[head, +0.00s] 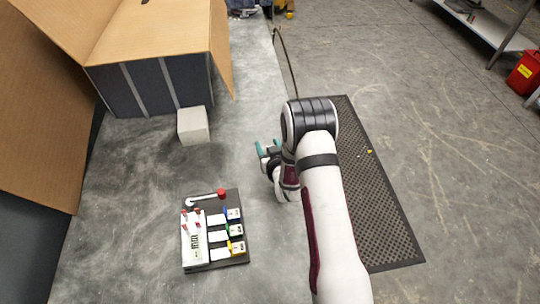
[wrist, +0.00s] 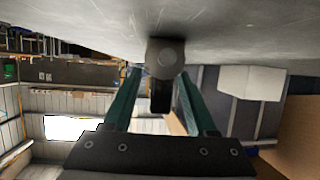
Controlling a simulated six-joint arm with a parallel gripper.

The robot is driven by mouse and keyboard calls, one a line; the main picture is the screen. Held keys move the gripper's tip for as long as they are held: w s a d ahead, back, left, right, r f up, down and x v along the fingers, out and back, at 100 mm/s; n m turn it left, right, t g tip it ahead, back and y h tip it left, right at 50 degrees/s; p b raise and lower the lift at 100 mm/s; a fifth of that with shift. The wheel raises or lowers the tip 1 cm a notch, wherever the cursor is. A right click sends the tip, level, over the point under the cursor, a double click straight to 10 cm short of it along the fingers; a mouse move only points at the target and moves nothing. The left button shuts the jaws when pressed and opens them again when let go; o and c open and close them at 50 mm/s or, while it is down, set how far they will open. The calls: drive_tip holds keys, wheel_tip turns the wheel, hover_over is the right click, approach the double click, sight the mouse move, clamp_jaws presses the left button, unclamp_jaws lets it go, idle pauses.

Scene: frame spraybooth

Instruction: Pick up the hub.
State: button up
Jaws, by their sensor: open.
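My gripper (head: 268,147) is open, with its teal fingers low over the left bench beside my forearm. In the wrist view its fingers (wrist: 160,73) reach up the picture toward the bench surface. A grey round piece with a small centre boss, which looks like the hub (wrist: 166,52), is at the fingertips by the bench surface. A black stem (wrist: 160,96) runs from it down between the fingers. I see a gap on both sides of the stem. In the head view I cannot make the hub out; my gripper and arm probably hide it.
A dark board (head: 243,252) with a red-knobbed lever, a white box and several small coloured blocks lies on the bench (head: 130,235). A pale block (head: 193,125) stands before the cardboard booth (head: 150,45). A black floor mat (head: 375,200) lies right of the bench.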

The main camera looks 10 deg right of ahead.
clamp_jaws()
drive_tip(key=shift+r, duration=0.1)
idle(1.2)
